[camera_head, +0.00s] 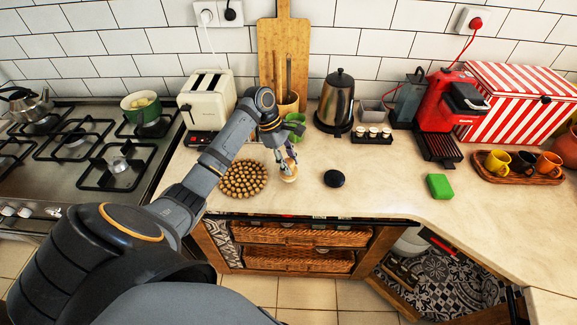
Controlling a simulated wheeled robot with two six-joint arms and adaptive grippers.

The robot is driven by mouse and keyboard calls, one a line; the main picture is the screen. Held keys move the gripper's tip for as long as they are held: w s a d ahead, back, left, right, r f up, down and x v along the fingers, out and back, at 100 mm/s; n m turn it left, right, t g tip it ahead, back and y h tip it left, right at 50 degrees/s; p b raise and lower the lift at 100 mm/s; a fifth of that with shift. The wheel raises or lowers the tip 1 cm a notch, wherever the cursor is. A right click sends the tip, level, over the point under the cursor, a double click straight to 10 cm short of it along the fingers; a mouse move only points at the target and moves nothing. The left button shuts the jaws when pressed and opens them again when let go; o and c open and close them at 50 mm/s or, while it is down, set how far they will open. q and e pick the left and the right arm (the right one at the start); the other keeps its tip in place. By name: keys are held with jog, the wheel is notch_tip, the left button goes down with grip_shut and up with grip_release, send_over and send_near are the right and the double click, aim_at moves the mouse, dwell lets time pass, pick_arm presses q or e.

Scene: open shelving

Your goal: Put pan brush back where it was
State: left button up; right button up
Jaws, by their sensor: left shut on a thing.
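My left gripper (286,161) reaches over the counter from the left, pointing down. It is shut on a small pale, wood-coloured thing, which looks like the pan brush (289,174). The brush is upright below the fingers, just right of a round beaded trivet (243,180). I cannot tell whether its underside touches the counter. The fingers hide its upper part. My right gripper is not in view.
A black disc (334,179) and a green sponge (438,186) lie to the right on the counter (385,185). Behind the gripper are a green cup (296,122), a utensil holder (288,103), a toaster (207,98) and a kettle (338,102). The stove is left.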

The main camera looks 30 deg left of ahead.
pick_arm(q)
notch_tip(320, 180, down, 2)
jog(key=shift+f, duration=0.1)
jog(key=o, duration=1.1)
jog(key=shift+a+r, duration=0.15)
jog(key=shift+r, duration=0.15)
jog(key=b+v, duration=0.1)
jog(key=v, duration=1)
jog(key=shift+r, duration=0.3)
